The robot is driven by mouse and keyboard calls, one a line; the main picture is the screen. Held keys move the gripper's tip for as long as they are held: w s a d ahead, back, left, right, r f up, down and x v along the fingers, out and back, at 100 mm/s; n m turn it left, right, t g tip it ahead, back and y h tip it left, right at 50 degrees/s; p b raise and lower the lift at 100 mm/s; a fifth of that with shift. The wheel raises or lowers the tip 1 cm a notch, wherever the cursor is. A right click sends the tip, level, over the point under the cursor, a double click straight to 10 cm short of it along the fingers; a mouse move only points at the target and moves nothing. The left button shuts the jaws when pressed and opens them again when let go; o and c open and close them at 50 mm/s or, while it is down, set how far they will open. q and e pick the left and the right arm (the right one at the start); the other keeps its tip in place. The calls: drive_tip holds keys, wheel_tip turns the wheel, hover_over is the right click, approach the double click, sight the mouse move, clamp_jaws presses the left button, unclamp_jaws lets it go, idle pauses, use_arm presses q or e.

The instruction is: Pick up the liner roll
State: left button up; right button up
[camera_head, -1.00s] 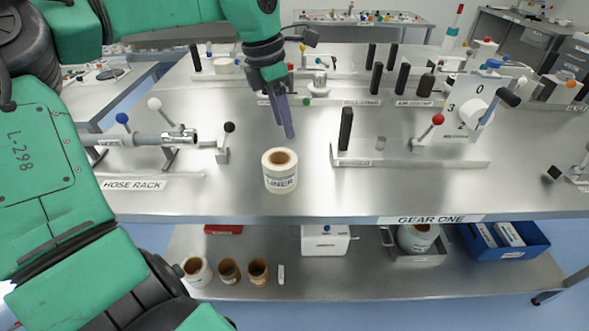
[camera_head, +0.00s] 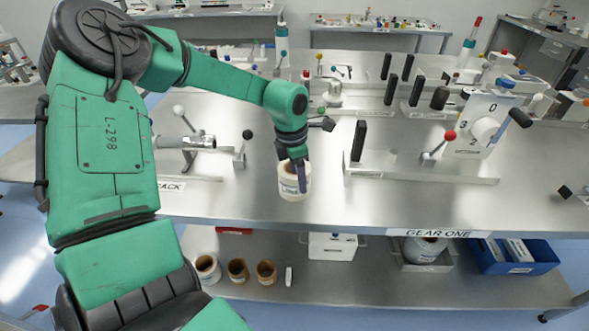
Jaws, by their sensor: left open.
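The liner roll (camera_head: 290,184), a cream cylinder with a printed label and a brown core, stands upright on the steel bench near its front edge. The fingers are open. I cannot tell whether a finger is inside the core or touching the roll. Part of the roll's top is hidden by the gripper. My right gripper is not in view.
The steel bench (camera_head: 330,213) has free room around the roll. A fixture base with a black post (camera_head: 359,141) stands to the right. The hose rack with levers (camera_head: 199,142) is to the left. Several rolls (camera_head: 238,270) and a blue bin (camera_head: 500,256) sit on the lower shelf.

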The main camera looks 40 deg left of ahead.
use_arm(q)
drive_tip(key=shift+r, duration=0.1)
clamp_jaws()
idle(1.2)
